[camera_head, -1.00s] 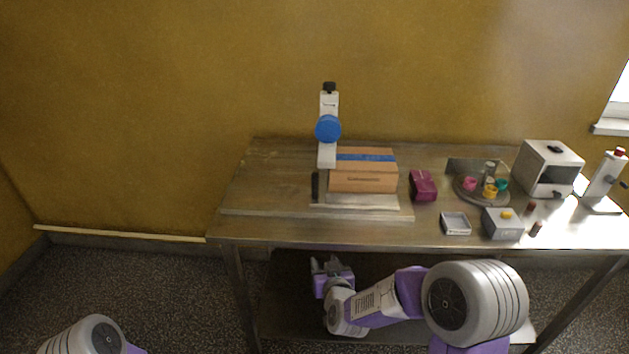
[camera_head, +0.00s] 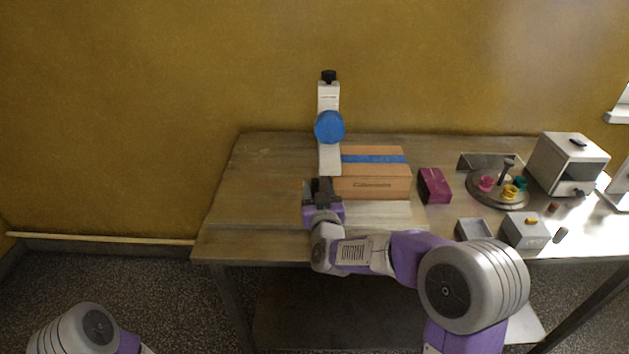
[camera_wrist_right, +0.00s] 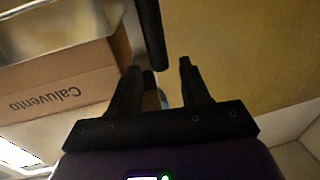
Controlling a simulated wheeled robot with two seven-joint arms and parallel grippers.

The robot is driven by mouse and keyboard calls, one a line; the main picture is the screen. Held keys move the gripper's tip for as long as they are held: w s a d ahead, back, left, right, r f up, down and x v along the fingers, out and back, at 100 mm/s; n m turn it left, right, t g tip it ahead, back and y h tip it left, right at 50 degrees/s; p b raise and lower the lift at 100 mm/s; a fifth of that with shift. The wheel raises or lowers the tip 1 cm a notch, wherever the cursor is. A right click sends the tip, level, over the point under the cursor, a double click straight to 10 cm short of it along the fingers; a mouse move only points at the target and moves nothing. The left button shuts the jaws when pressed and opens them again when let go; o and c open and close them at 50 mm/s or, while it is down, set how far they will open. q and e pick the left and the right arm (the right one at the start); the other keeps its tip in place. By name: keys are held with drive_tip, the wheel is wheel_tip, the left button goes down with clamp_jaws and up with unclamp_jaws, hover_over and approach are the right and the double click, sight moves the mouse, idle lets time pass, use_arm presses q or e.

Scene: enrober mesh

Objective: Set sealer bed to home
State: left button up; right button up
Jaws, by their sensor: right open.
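The sealer (camera_head: 329,100) is a white upright post with a black knob on top and a blue tape roll (camera_head: 329,127). A brown carton (camera_head: 375,184) with blue tape along its top stands beside the post on the sealer's pale bed (camera_head: 380,214). The carton also shows in the right wrist view (camera_wrist_right: 65,80). My right gripper (camera_head: 319,186) is open at the foot of the post, left of the carton. It covers the spot of a small black handle. In the wrist view a black bar (camera_wrist_right: 152,35) ends close to the open fingertips (camera_wrist_right: 158,75); contact is unclear. My left gripper is out of view.
Right of the carton are a magenta box (camera_head: 434,185), a round tray (camera_head: 481,199) with coloured cups, a small open tray (camera_head: 474,229), a grey box with a yellow button (camera_head: 526,230) and a white cabinet (camera_head: 568,165). The table's left end is bare.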

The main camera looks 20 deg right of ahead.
sight(316, 184)
drive_tip(key=shift+w+d, duration=0.15)
drive_tip(key=shift+w, duration=0.8)
drive_tip(key=shift+w+d, duration=0.1)
drive_tip(key=shift+w, duration=0.8)
drive_tip(key=shift+c, duration=0.5)
clamp_jaws()
